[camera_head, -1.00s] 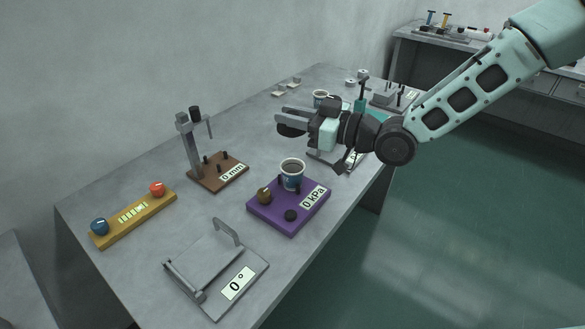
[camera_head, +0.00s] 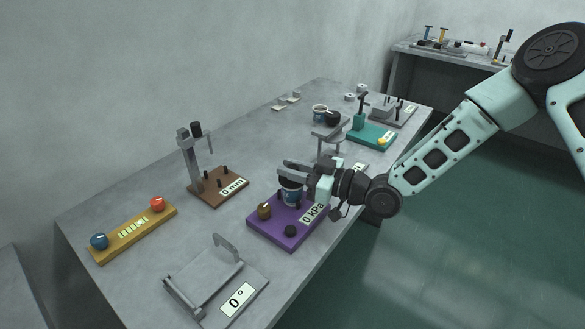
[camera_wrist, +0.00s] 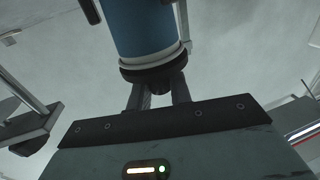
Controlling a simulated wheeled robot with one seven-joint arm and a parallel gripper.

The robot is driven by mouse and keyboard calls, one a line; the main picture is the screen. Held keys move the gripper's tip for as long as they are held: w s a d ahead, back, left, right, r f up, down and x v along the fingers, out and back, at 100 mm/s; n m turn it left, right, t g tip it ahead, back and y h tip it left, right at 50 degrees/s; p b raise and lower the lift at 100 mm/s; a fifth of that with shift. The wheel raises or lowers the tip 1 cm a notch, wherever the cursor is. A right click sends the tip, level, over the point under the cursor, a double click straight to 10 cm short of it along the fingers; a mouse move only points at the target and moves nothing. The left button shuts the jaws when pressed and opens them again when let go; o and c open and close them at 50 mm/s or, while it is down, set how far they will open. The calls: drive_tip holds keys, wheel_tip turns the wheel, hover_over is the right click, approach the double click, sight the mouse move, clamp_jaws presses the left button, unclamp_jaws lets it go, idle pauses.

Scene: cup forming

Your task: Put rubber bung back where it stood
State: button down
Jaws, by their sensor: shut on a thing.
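In the wrist view the dark round bung (camera_wrist: 154,73) sits between my finger ends, against the rim end of the blue cup (camera_wrist: 143,30). The bung covers the cup's mouth. I cannot tell whether it is seated in it or only just over it.
A brown "0 mm" stand (camera_head: 217,190) is to the left. A yellow bar with blue and red knobs (camera_head: 133,232) and a grey "0 °" plate (camera_head: 208,272) lie nearer.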

drive_tip(key=shift+f, duration=0.2)
drive_tip(key=c, duration=1.3)
unclamp_jaws()
drive_tip(key=shift+r, duration=0.1)
